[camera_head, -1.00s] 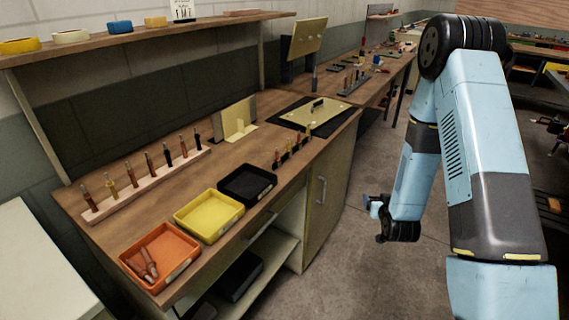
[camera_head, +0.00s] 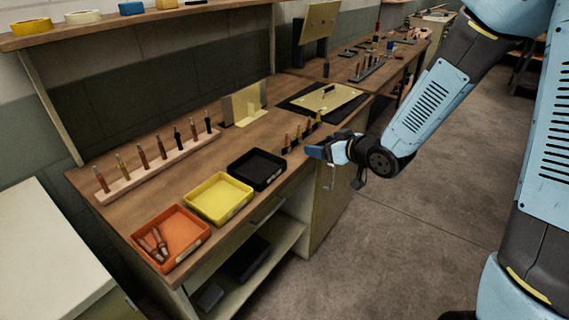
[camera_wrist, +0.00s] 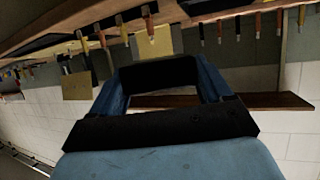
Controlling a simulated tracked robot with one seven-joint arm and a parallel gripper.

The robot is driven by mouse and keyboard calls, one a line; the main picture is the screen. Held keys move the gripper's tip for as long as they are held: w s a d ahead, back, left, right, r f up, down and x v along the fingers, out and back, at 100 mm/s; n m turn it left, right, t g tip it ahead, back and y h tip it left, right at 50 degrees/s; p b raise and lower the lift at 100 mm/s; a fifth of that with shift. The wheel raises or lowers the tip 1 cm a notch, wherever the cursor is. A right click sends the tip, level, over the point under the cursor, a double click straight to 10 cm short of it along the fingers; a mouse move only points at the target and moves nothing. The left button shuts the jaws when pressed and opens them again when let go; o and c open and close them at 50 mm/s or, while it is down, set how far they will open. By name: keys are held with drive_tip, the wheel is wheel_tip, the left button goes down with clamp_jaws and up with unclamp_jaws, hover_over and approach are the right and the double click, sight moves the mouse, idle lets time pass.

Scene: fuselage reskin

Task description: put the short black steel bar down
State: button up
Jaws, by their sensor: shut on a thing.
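My gripper (camera_head: 318,152) has blue fingers and is in front of the bench's front edge, near the row of tools in the head view. In the wrist view its blue fingers are shut on a dark bar (camera_wrist: 158,72), which spans between them at the tips and looks like the short black steel bar. The bar cannot be made out at the gripper in the head view. A small dark piece (camera_head: 328,88) lies on the pale yellow panel (camera_head: 335,97) on a black mat.
Orange (camera_head: 200,236), yellow (camera_head: 243,203) and black (camera_head: 259,186) trays line the bench front. The orange tray holds copper-coloured pieces. A wooden tool rack (camera_head: 160,170) stands behind them. Several small upright tools (camera_head: 298,137) stand right of the black tray. Bare bench lies between rack and trays.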

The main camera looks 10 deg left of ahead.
drive_tip(key=s+a+r+n+g+y, duration=0.2)
drive_tip(key=s+a+r, duration=0.3)
drive_tip(key=s, duration=0.4)
drive_tip(key=shift+r+n+g, duration=0.25)
drive_tip(key=shift+n+g, duration=0.45)
drive_tip(key=shift+a, duration=0.1)
drive_tip(key=shift+w+a+f, duration=1.15)
drive_tip(key=shift+w+f, duration=0.4)
drive_tip(key=shift+w, duration=0.35)
drive_tip(key=shift+w+a+f, duration=1.15)
drive_tip(key=shift+w+f, duration=0.4)
drive_tip(key=shift+w, duration=0.3)
drive_tip(key=shift+w+a+f, duration=1.15)
drive_tip(key=shift+w+f, duration=0.4)
drive_tip(key=shift+w, duration=0.35)
drive_tip(key=shift+w+a+f, duration=0.1)
drive_tip(key=shift+w+f, duration=0.05)
drive_tip(key=shift+f, duration=0.7)
drive_tip(key=shift+w+a+f, duration=0.1)
drive_tip(key=shift+f, duration=0.7)
drive_tip(key=shift+f, duration=0.25)
drive_tip(key=o, duration=1.4)
drive_tip(key=shift+o, duration=0.2)
